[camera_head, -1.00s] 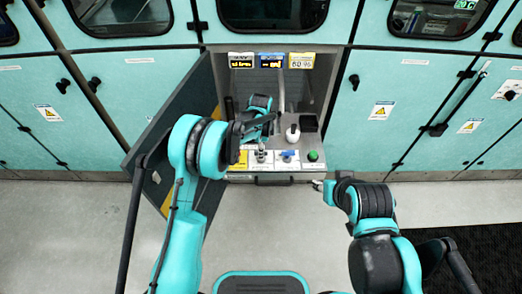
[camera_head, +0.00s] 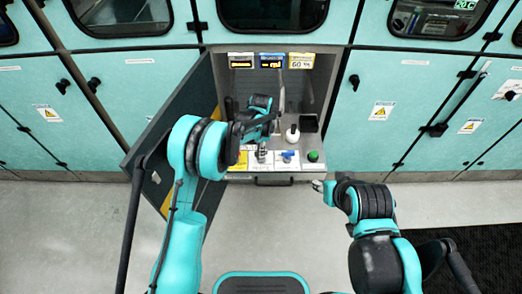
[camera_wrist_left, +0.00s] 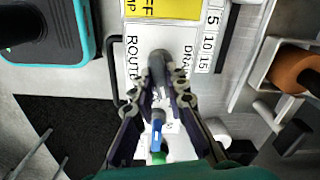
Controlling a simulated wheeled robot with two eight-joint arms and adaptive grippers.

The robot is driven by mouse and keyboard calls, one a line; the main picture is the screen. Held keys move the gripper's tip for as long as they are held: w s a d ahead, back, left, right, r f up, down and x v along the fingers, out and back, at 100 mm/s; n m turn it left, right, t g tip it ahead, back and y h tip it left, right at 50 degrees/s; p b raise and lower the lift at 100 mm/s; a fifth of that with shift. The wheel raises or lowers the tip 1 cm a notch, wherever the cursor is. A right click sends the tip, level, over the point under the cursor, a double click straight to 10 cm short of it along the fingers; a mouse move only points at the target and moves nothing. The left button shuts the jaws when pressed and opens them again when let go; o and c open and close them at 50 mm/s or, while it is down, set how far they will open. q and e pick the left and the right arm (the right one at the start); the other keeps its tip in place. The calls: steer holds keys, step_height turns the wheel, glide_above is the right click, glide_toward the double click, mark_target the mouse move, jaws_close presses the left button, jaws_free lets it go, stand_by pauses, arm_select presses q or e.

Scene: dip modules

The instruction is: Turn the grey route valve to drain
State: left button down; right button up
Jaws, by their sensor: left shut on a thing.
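The grey route valve (camera_wrist_left: 158,68) is in the middle of the left wrist view, between the printed words ROUTE and DRAIN on a white label plate (camera_wrist_left: 134,75). Its handle lies lengthwise between the fingers of my left gripper (camera_wrist_left: 160,92), which is shut on it. In the head view the grey valve (camera_head: 261,155) sits at the left of the control row, below my left gripper (camera_head: 262,142). The fingers hide part of the handle, and I cannot tell exactly where it points. My right gripper (camera_head: 319,185) is apart from the panel, at its lower right.
A blue valve (camera_head: 287,156) and a green knob (camera_head: 313,156) stand to the right of the grey valve. A white bottle (camera_head: 292,133) and a dark cup (camera_head: 309,123) are behind them. An open dark door (camera_head: 172,120) is at the left. Floor in front is clear.

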arm_select(q)
steer(key=n, duration=1.1)
steer(key=shift+n+b, duration=0.3)
steer(key=shift+n, duration=1.5)
steer(key=c, duration=1.5)
jaws_free()
steer(key=shift+c, duration=0.2)
steer(key=shift+r, duration=0.1)
step_height(320, 180, up, 12)
